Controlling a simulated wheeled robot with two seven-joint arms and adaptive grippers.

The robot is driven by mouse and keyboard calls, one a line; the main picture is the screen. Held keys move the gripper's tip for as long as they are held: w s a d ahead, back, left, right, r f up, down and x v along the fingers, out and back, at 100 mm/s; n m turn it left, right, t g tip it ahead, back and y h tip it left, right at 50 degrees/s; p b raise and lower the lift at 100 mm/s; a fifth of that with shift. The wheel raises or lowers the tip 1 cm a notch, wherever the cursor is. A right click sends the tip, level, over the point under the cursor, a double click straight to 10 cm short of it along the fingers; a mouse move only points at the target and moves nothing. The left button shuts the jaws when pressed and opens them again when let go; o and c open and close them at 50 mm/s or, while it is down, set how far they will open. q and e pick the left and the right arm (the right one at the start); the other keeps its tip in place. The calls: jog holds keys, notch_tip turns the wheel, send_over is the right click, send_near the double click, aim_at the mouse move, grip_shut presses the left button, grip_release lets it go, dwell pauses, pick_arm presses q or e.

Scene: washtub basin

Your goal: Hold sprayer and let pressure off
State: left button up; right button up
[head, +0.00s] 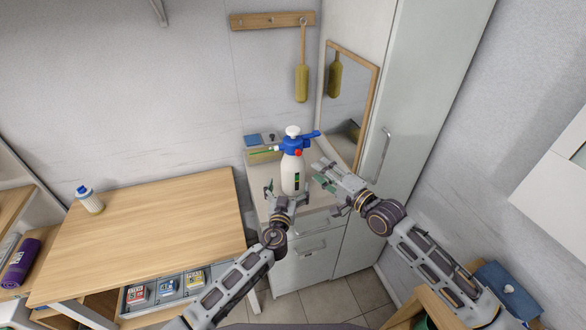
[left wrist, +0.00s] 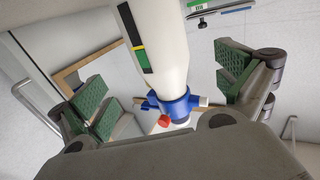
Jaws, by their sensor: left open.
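The sprayer (head: 292,176) stands upright on the white cabinet. It has a white bottle, a blue head with a nozzle, a white top knob and a red part. My left gripper (head: 285,192) is open in front of the bottle's lower part. In the left wrist view the sprayer (left wrist: 162,50) appears upside down between the spread green-padded fingers of my left gripper (left wrist: 168,92), with gaps on both sides. My right gripper (head: 320,173) is open at the right of the sprayer, apart from the bottle, below the level of the blue head.
A mirror (head: 366,80) and tall cabinet (head: 416,120) stand close on the right. A wooden table (head: 150,225) at left holds a white bottle (head: 90,200) and is otherwise bare. A brush (head: 302,84) hangs above.

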aim_at(293, 167)
pick_arm(q)
jog(key=shift+w+d, duration=0.3)
jog(key=shift+w, duration=1.45)
jog(key=shift+w+d, duration=0.3)
jog(key=shift+w, duration=1.4)
jog(key=shift+w+d, duration=0.3)
jog(key=shift+w, duration=1.45)
jog(key=c, duration=1.5)
